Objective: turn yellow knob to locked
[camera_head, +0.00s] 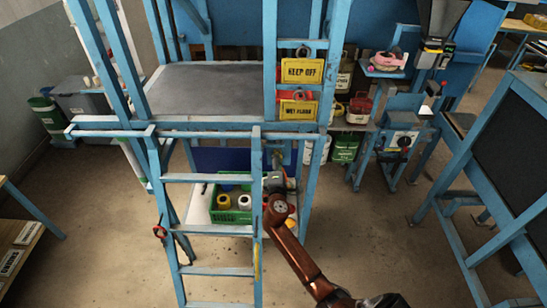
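I cannot make out a yellow knob for certain. A small yellow piece (256,262) shows low on the right rail of the blue ladder (207,178), too small to identify. My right arm, copper-coloured, reaches up from the bottom right. Its dark gripper (275,181) is just right of the ladder's right rail, in front of the blue stand. The fingertips are small and dark, so their opening is unclear, and I see nothing clearly held. Whatever lies directly behind the gripper is hidden. My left gripper is not in view.
A green crate (216,215) with yellow- and white-topped containers sits behind the ladder. Yellow signs (301,71) hang on the blue stand above. A blue machine (403,125) with a dark round part stands right. A dark-panelled blue frame (480,190) is far right. Floor between them is clear.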

